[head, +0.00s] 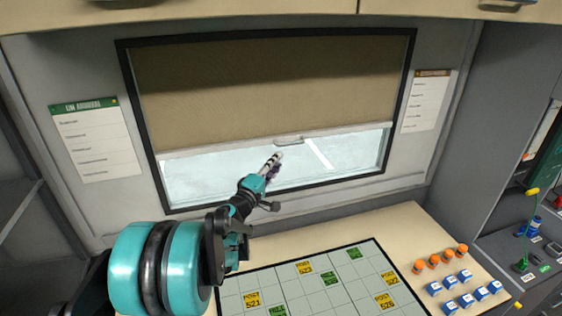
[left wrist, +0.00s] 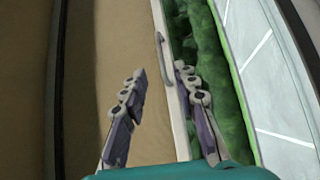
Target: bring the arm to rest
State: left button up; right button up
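My left gripper (head: 271,164) reaches up from the lower left to the window in the head view. In the left wrist view my left gripper (left wrist: 160,73) has its two fingers apart, with nothing held between them. The blind's handle (head: 290,141) is on the bottom bar of the tan blind (head: 270,85), just above and right of the fingertips. In the left wrist view the handle (left wrist: 163,52) lies beyond the gap between the fingertips, apart from them as far as I can tell. My right gripper is not in view.
Below the window is a desk with a gridded board (head: 330,283) bearing yellow and green tags. Orange knobs (head: 433,259) and blue blocks (head: 465,277) stand at its right. Notices (head: 97,145) hang beside the window. Cabinets (head: 450,8) are overhead.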

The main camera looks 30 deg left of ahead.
pick_arm(q)
jog(key=s+d+f+m+g+h+b, duration=0.1)
jog(key=s+d+f+m+g+h, duration=0.15)
jog(key=d, duration=0.45)
jog(key=s+d+f+m+g+h+b, duration=0.15)
jog(key=d+m, duration=0.25)
jog(key=d, duration=0.4)
jog(key=s+d+f+m+g+h+b, duration=0.1)
jog(key=s+d+f+m+g+h, duration=0.15)
jog(key=d, duration=0.45)
jog(key=s+d+f+m+g+y+b, duration=0.1)
jog(key=s+d+f+m+g+b, duration=0.2)
jog(key=s+d+f, duration=0.4)
jog(key=s+a+f+m+g+y+b, duration=0.1)
jog(key=s+f+m+y, duration=0.1)
jog(key=s+f, duration=0.2)
jog(key=s+a+f+m+g+y, duration=0.1)
jog(key=s+f+m+g+y, duration=0.1)
jog(key=s, duration=0.7)
notch_tip(320, 180, down, 3)
jog(key=shift+s+a+r+m+b, duration=0.1)
jog(key=shift+s+a+m+b, duration=0.2)
jog(key=shift+m, duration=0.4)
jog(key=shift+w, duration=0.1)
